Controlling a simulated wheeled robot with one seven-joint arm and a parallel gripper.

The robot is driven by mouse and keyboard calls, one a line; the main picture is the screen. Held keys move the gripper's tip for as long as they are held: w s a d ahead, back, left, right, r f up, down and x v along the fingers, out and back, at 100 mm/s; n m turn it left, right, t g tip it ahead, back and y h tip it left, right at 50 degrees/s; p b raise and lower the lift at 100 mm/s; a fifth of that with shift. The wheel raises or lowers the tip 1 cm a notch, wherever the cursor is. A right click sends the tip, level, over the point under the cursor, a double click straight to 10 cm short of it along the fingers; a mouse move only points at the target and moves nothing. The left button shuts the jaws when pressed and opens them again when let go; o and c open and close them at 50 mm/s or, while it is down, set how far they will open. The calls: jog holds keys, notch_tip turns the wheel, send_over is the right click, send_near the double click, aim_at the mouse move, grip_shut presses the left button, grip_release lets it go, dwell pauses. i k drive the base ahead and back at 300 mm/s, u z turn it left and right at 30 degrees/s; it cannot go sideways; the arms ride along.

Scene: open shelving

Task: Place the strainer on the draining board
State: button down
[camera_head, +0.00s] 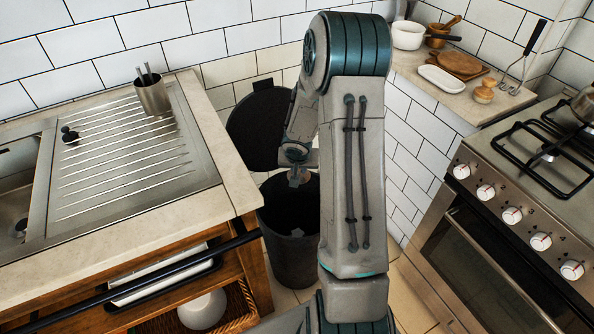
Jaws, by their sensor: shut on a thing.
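My gripper (297,178) hangs over the open black bin, left of my large upright arm link. It is small in the view and partly hidden by my arm. It is shut on a small greyish thing whose shape is unclear; I cannot tell if this is the strainer. The draining board (125,160) is the ribbed steel surface at the left, well apart from my gripper. A small black knobbed thing (70,135) rests on its left side; I cannot tell what it is.
A steel cup (152,95) with utensils stands at the draining board's back. The bin (290,250) stands between the wooden counter and the stove (520,200), its lid (262,122) raised. The sink (18,195) is at far left. The board's middle and front are clear.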

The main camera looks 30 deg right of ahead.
aim_at(109, 181)
jog(key=k, duration=1)
